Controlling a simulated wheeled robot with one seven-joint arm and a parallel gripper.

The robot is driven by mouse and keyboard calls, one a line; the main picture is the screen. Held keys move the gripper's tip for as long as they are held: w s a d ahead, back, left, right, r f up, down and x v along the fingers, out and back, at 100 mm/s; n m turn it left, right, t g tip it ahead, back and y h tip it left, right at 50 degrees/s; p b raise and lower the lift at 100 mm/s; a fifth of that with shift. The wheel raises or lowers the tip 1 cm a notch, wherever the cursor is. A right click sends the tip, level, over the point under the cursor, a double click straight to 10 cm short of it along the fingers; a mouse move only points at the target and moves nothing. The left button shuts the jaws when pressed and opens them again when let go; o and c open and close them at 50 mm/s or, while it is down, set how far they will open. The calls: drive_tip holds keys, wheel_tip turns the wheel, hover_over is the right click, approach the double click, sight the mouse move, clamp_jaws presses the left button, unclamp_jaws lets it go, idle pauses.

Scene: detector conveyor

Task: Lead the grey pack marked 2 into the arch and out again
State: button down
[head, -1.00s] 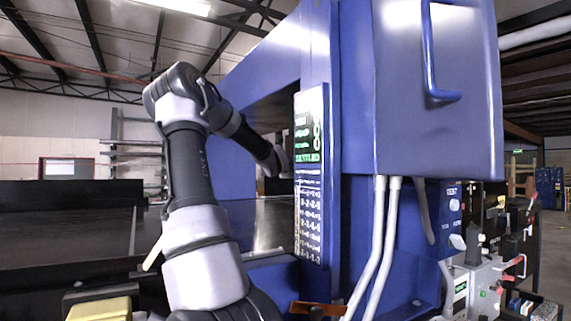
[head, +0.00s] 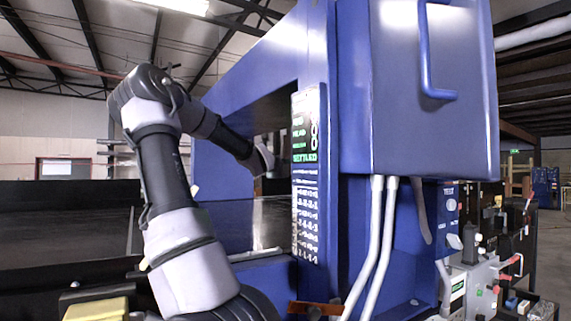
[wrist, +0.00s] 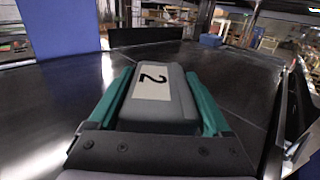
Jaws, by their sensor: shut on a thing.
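The grey pack (wrist: 182,97) has a white label with a black 2. In the wrist view it lies between the teal fingers of my gripper (wrist: 160,75), which is shut on it. The black belt (wrist: 235,75) stretches beyond and around it. In the head view the blue arch (head: 255,75) spans the belt (head: 75,225), and my forearm reaches toward its dark opening. The end of my arm shows just left of the control panel. The pack and fingertips cannot be made out there, so how far in they are is unclear.
A control panel (head: 306,175) with a lit display stands on the arch's near post. A blue cabinet (head: 425,95) with a handle juts out on the right, with pale conduits (head: 376,245) below. A blue panel (wrist: 60,25) rises beside the belt at left in the wrist view.

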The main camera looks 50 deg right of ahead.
drive_tip(key=w+a, duration=0.4)
drive_tip(key=a, duration=0.6)
drive_tip(key=w+a, duration=0.4)
drive_tip(key=a, duration=0.6)
drive_tip(key=w+a, duration=0.5)
drive_tip(key=a, duration=0.6)
drive_tip(key=shift+a, duration=0.1)
